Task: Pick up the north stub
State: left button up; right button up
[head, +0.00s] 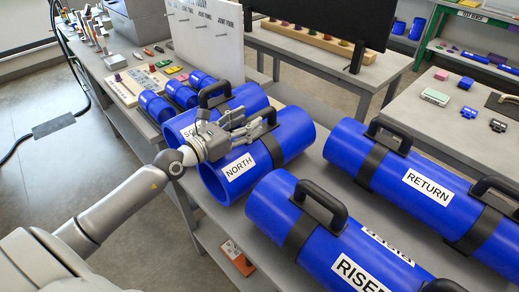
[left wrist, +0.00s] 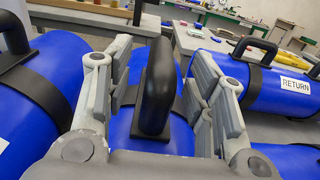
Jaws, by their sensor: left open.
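The north stub (head: 290,133) is a short, thick blue pipe with a white NORTH label, a dark band and a black handle. It lies on the grey cart between the south stub and the riser pipe. My left gripper (head: 262,122) is over the top of it, at the handle. In the left wrist view the black handle (left wrist: 156,88) stands between the two spread fingers of the left gripper (left wrist: 155,75), with gaps visible on both sides. The fingers are open. My right gripper is not in view.
The south stub (head: 178,130) lies close on the left. The riser pipe (head: 268,205) and the return pipe (head: 350,147) lie to the right, each with black handles. Several small blue pipes (head: 155,105) lie behind on the left. An upright white board (head: 205,45) stands at the back.

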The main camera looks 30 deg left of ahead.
aim_at(269, 109)
pick_arm(q)
jog(key=shift+p+x, duration=0.5)
jog(key=shift+x, duration=2.05)
jog(key=shift+s+d+f, duration=0.1)
jog(key=shift+d, duration=0.05)
grip_shut()
jog(key=shift+r, duration=0.25)
